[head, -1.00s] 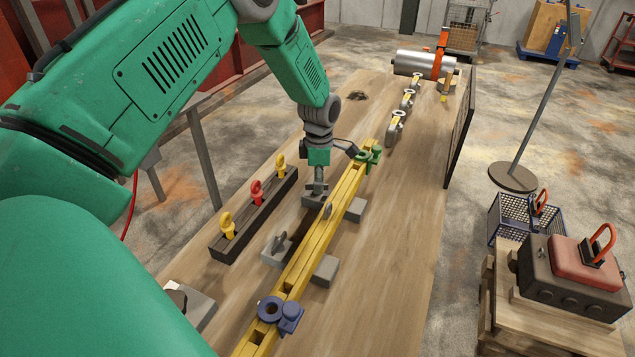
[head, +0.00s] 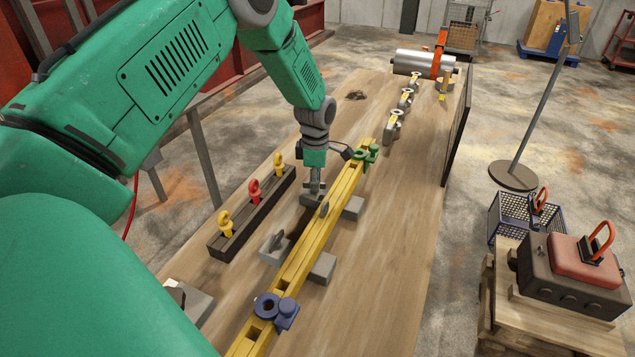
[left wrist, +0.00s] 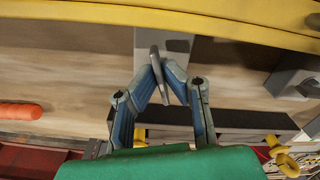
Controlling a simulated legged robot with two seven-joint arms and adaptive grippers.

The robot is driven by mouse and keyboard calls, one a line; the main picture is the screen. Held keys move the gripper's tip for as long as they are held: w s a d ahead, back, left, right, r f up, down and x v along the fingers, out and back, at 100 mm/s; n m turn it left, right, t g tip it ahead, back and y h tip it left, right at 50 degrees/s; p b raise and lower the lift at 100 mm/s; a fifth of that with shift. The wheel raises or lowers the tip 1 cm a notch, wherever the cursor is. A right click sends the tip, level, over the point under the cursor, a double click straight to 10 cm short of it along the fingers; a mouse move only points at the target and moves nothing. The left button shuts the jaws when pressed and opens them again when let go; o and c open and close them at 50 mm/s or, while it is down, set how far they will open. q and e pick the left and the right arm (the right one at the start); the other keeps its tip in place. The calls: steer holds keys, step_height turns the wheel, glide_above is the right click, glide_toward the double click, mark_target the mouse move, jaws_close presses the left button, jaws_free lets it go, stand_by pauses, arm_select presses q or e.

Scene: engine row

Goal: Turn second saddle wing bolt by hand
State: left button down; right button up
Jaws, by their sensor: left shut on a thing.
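My left gripper (head: 314,190) reaches down to the second grey saddle (head: 310,199), beside the long yellow rail (head: 313,236). In the left wrist view my left gripper's fingers (left wrist: 161,80) are closed on a thin grey wing bolt (left wrist: 156,66). The wing bolt stands upright from the saddle (left wrist: 175,45), with the yellow rail (left wrist: 230,24) along the top. The fingers hide part of the bolt. A nearer saddle (head: 272,257) has its own grey wing bolt (head: 277,241), untouched. My right gripper is not in view.
A dark block (head: 253,213) with yellow and red eye bolts lies left of the rail. A blue clamp (head: 283,314) and a green clamp (head: 366,154) sit on the rail. A silver cylinder (head: 420,63) lies at the far end.

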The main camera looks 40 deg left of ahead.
arm_select(q)
steer(key=shift+w+a+r+m, duration=0.1)
steer(key=shift+w+r+m, duration=0.1)
steer(key=shift+m, duration=1.4)
steer(key=m, duration=0.2)
steer(key=shift+m+p, duration=0.3)
steer(key=shift+p, duration=0.1)
steer(key=m, duration=1.1)
steer(key=shift+s, duration=0.1)
steer(key=m, duration=0.4)
steer(key=shift+a+m, duration=0.1)
steer(key=shift+m, duration=0.3)
